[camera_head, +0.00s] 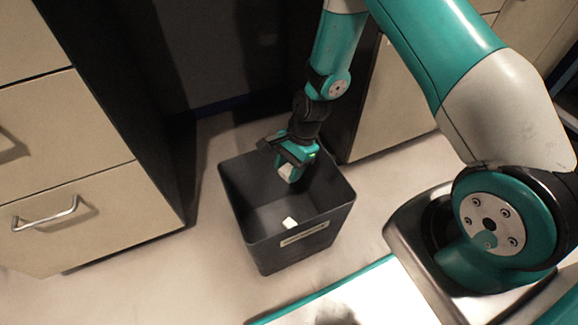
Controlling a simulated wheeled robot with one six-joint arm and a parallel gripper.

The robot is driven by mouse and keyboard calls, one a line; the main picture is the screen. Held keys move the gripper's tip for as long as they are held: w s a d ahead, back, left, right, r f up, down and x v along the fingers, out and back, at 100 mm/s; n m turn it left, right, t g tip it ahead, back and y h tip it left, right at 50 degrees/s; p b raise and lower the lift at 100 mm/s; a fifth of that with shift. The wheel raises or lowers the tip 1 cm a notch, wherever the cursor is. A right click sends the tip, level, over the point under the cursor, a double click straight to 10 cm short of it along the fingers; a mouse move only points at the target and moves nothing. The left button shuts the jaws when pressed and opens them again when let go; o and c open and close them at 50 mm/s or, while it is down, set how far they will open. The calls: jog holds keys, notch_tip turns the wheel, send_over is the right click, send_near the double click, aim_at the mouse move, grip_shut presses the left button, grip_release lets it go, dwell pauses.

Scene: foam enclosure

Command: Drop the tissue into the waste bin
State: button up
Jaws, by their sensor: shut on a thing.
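The waste bin (262,245) is a dark grey, open-topped square bin with a pale label on its front wall. It stands upright on the floor. My gripper (287,166) is over the far part of the bin's opening, pointing down. It is shut on a small white tissue (287,173), which hangs at its tips and is partly hidden by the fingers. I cannot tell whether the tissue is above the rim or just inside it. Another small white piece (290,222) shows inside the bin near the front wall.
A drawer cabinet (95,215) with a metal handle stands to the left. Another beige cabinet (395,100) stands behind the bin to the right. A white panel with a teal edge (375,298) lies in front. Pale floor (150,285) is clear at the front left.

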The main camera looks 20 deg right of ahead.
jog(key=o, duration=0.9)
jog(key=shift+o, duration=0.2)
jog(key=p+v, duration=0.6)
jog(key=v, duration=1.1)
jog(key=shift+r+p, duration=0.25)
jog(key=shift+p, duration=0.05)
jog(key=shift+w+d, duration=0.1)
jog(key=s+a+r+n, duration=0.3)
jog(key=s+r+n, duration=0.15)
jog(key=r, duration=0.25)
jog(key=s+a+r+n+t, duration=0.1)
jog(key=s+a+r+n, duration=0.2)
jog(key=r+n, duration=0.25)
jog(key=s+a+r+n, duration=0.4)
jog(key=r, duration=0.4)
jog(key=s+a+r+n+p, duration=0.1)
jog(key=s+r+n, duration=0.55)
jog(key=s, duration=0.35)
notch_tip(320, 180, up, 30)
jog(key=p, duration=3)
jog(key=shift+w+n+p, duration=0.35)
jog(key=shift+p, duration=0.05)
